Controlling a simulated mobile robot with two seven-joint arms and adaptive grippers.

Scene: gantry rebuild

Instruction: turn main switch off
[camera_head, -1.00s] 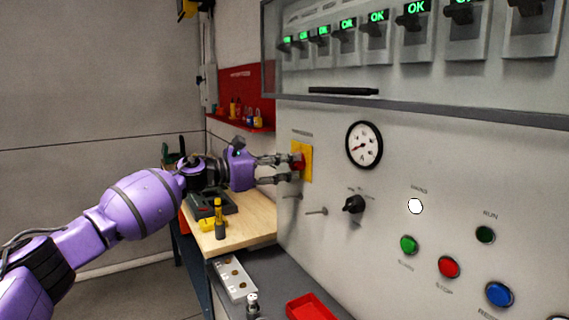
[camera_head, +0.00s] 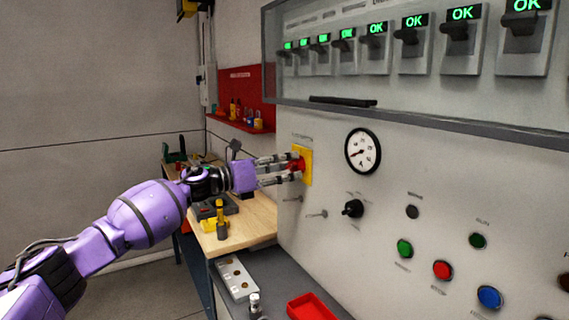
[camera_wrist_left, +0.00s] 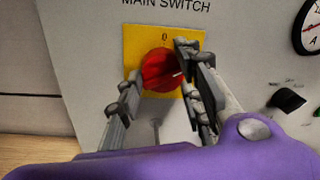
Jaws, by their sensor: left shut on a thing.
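The main switch is a red rotary knob (camera_head: 299,165) on a yellow plate (camera_head: 307,152) on the panel's left side. In the left wrist view the red knob (camera_wrist_left: 158,70) sits on the yellow plate (camera_wrist_left: 135,42) under the label "MAIN SWITCH", with a "0" above it. A short white mark shows on the knob's right side. My left gripper (camera_head: 292,167) is shut on the knob, with fingers on both sides of it (camera_wrist_left: 160,80). The fingers hide part of the knob and plate. My right gripper is not in view.
Coloured buttons and a dark lamp (camera_head: 412,212) lie further right. Breakers showing "OK" (camera_head: 411,20) run along the top. A workbench (camera_head: 250,226) stands below the arm.

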